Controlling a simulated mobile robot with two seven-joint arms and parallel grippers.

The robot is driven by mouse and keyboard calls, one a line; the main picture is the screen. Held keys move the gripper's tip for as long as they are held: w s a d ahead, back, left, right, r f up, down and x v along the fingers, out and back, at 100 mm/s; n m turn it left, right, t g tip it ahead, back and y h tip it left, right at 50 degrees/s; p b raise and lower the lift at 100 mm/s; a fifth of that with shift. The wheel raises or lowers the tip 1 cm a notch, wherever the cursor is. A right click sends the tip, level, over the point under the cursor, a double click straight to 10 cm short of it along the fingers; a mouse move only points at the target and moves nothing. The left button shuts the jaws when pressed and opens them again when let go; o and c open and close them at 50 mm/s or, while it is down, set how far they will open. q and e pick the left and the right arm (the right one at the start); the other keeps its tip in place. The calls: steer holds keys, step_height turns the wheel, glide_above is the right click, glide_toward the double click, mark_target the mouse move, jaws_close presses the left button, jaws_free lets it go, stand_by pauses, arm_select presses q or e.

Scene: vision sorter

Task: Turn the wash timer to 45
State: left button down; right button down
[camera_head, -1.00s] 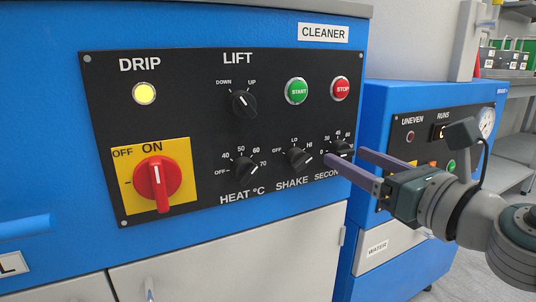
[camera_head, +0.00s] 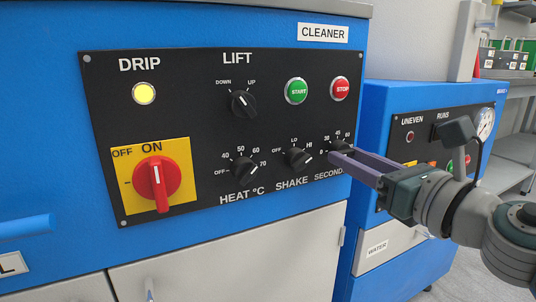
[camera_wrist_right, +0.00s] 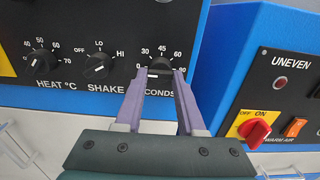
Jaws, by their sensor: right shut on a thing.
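The wash timer is the black SECONDS knob (camera_head: 341,146) at the lower right of the CLEANER panel, with a scale marked 30, 45, 60 and 90. It also shows in the right wrist view (camera_wrist_right: 160,66), between my fingertips. My right gripper (camera_head: 340,155) is shut on this knob, one purple finger on each side; the wrist view shows the same grip (camera_wrist_right: 160,73). A short white mark shows on the knob between the fingers, but I cannot tell which number it points to. The fingers hide part of the dial. My left gripper is out of view.
The SHAKE knob (camera_head: 299,158) and HEAT knob (camera_head: 244,170) sit left of the timer. Green START (camera_head: 296,91) and red STOP (camera_head: 340,89) buttons are above. A second blue machine (camera_head: 385,100) stands to the right, behind my arm.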

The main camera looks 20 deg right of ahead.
stand_by(0.4)
steer(key=m+p, duration=0.2)
steer(key=m, duration=0.4)
steer(key=m+p, duration=0.3)
steer(key=m, duration=0.3)
steer(key=shift+a+r+m, duration=0.15)
steer(key=shift+r+m, duration=0.05)
steer(key=shift+m, duration=0.2)
steer(key=m+p, duration=0.1)
steer(key=m, duration=0.3)
steer(key=shift+m, duration=0.4)
steer(key=shift+p, duration=0.3)
steer(key=c, duration=0.5)
jaws_free()
